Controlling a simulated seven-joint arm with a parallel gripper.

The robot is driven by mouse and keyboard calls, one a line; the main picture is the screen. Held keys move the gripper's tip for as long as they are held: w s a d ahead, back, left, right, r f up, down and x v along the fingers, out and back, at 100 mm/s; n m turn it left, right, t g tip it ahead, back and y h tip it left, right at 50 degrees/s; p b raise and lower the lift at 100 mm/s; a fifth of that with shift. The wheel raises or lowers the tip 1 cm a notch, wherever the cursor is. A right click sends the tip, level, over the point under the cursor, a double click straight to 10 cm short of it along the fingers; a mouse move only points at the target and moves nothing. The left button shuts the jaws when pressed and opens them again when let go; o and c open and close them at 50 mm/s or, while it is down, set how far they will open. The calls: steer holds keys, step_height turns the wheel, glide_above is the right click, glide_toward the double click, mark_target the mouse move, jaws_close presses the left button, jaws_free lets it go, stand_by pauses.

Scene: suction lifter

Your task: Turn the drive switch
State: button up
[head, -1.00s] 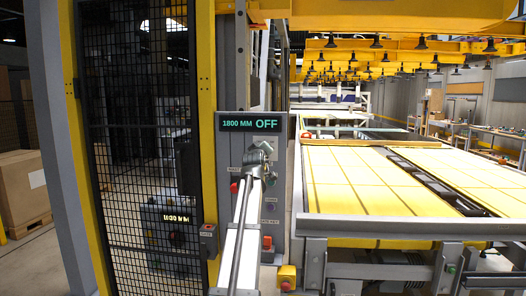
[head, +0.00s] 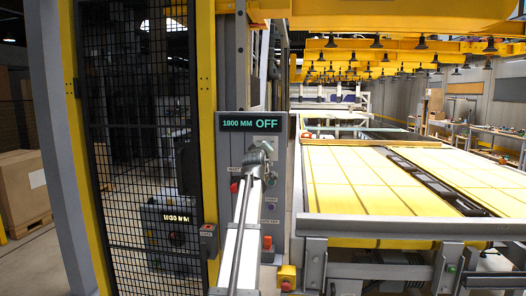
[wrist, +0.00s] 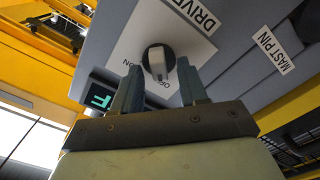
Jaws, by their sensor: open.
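The drive switch (wrist: 158,58) is a round black knob with a pale grey handle, on a white plate marked OFF and ON under a DRIVE label (wrist: 196,14). My gripper (wrist: 159,68) is open, with one finger on each side of the knob in the wrist view. Whether the fingers touch the handle cannot be told. In the head view my gripper (head: 262,150) is at the grey control panel (head: 228,152) and hides the switch.
A MAST PIN label (wrist: 273,52) is beside the drive plate. A red button (head: 234,187) and an orange-red control (head: 267,242) are on the panel. A mesh fence (head: 140,140) stands left, and a bed of yellow sheets (head: 360,180) lies right.

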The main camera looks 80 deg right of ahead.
steer(key=a, duration=1.3)
steer(key=shift+a, duration=0.4)
